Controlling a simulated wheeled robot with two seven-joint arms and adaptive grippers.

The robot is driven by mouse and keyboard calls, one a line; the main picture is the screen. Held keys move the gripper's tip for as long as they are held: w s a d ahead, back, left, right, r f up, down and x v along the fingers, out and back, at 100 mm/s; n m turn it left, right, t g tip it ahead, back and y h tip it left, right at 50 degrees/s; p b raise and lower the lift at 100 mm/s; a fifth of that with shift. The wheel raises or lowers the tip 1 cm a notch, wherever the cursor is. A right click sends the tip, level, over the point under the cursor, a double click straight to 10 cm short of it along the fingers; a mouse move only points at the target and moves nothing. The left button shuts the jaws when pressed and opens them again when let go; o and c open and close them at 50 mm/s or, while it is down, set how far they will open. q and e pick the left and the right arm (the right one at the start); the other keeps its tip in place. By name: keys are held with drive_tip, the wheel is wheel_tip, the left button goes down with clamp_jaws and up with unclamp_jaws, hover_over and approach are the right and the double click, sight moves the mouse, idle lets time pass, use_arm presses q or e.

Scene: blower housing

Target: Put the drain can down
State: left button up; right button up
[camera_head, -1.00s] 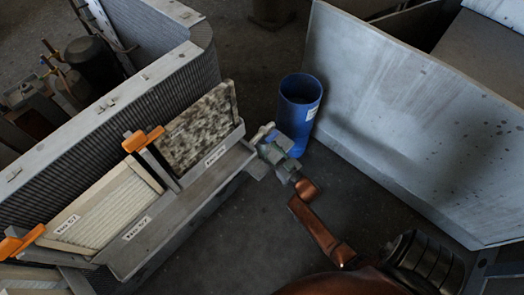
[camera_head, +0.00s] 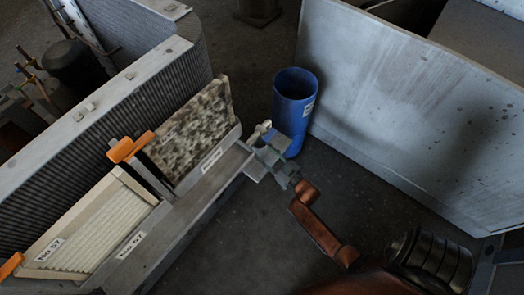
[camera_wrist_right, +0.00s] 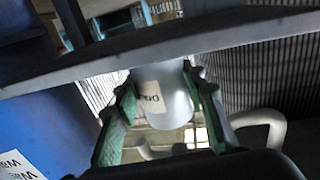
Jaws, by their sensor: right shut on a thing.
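The drain can (camera_wrist_right: 165,95) is a pale grey-white cylinder with a printed label, of which only part shows, in the right wrist view. My right gripper (camera_wrist_right: 162,112) is shut on it, with a green-padded finger on each side. In the head view my right gripper (camera_head: 268,155) is beside the end of the grey filter rack, in front of the blue bin. A small pale piece shows at its tip there; I cannot tell for sure that it is the can. My left gripper is not in view.
The open blue bin (camera_head: 297,85) stands on the floor behind the gripper. The grey rack (camera_head: 215,165) holds a dirty filter (camera_head: 190,130) and a cleaner one (camera_head: 95,235). A large grey panel (camera_head: 410,110) stands at right. Dark floor between is clear.

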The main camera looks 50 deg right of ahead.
drive_tip(key=o, duration=1.2)
drive_tip(key=shift+f, duration=0.1)
